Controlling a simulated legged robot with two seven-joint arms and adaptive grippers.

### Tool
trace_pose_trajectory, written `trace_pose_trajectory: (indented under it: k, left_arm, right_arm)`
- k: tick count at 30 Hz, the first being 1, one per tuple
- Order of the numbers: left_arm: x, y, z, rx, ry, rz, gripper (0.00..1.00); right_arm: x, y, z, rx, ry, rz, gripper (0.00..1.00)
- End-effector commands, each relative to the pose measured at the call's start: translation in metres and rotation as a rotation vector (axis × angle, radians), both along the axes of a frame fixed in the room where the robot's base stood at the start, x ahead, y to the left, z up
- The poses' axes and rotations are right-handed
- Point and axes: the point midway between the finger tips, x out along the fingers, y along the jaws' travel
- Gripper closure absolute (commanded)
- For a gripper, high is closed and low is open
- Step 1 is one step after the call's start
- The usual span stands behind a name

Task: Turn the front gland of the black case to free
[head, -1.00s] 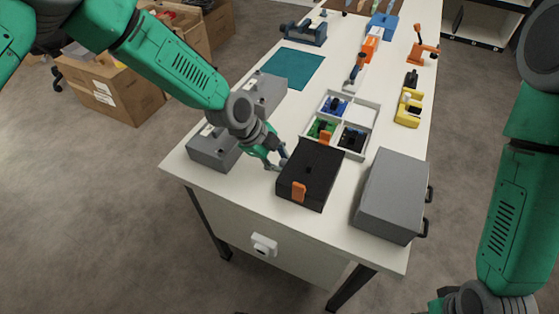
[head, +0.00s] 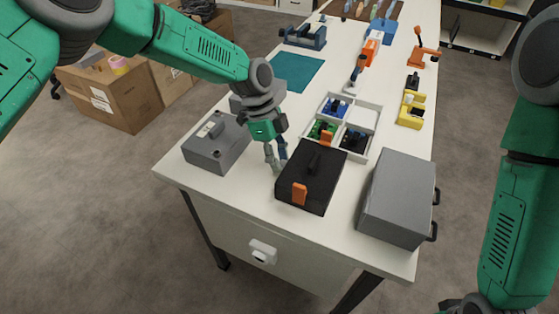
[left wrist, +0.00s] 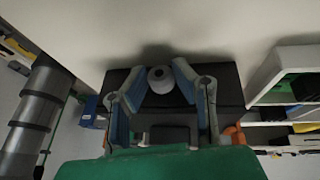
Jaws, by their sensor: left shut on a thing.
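The black case (head: 318,172) lies flat near the front of the white table, with an orange latch (head: 299,194) on its near side and a dark handle on top. My left gripper (head: 276,168) is at the case's left side, pointing down. In the left wrist view, a light grey round gland (left wrist: 160,79) stands out from the black case (left wrist: 226,84). The two fingers of my left gripper (left wrist: 159,75) are on either side of it, shut on it. The gland is hidden in the head view. The gland's turn position cannot be read.
A grey box (head: 217,144) stands left of the gripper. A larger grey case (head: 397,198) with dark handles stands close on the right. A white divided tray (head: 371,117) with small parts lies just behind the black case. A teal mat (head: 297,70) lies further back.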

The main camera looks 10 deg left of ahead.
Motion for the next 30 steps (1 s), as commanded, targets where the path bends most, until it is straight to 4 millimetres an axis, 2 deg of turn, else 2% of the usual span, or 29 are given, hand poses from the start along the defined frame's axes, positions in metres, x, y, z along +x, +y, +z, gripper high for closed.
trace_pose_trajectory:
  k: [8,9,10,22,26,30]
  left_arm:
    - [0.003,-0.001,0.002,-0.004,-0.008,0.004,1.0]
    - [0.003,-0.001,0.002,-0.004,-0.008,0.004,0.67]
    - [0.003,-0.001,0.002,-0.004,-0.008,0.004,0.58]
    - [0.003,0.001,0.006,-0.001,-0.005,0.002,0.58]
    - [0.008,0.007,0.023,-0.003,-0.007,0.003,0.58]
    - [0.016,0.017,0.051,-0.003,-0.009,0.004,0.58]
  right_arm:
    - [0.0,0.0,0.0,0.0,0.0,0.0,0.6]
    - [0.0,0.0,0.0,0.0,0.0,0.0,0.6]
    - [0.0,0.0,0.0,0.0,0.0,0.0,0.6]
    - [-0.003,0.0,0.001,0.0,-0.003,0.0,0.6]
    - [-0.003,0.0,0.001,0.0,-0.003,0.0,0.6]
    - [-0.002,0.0,0.001,0.0,-0.004,0.0,0.6]
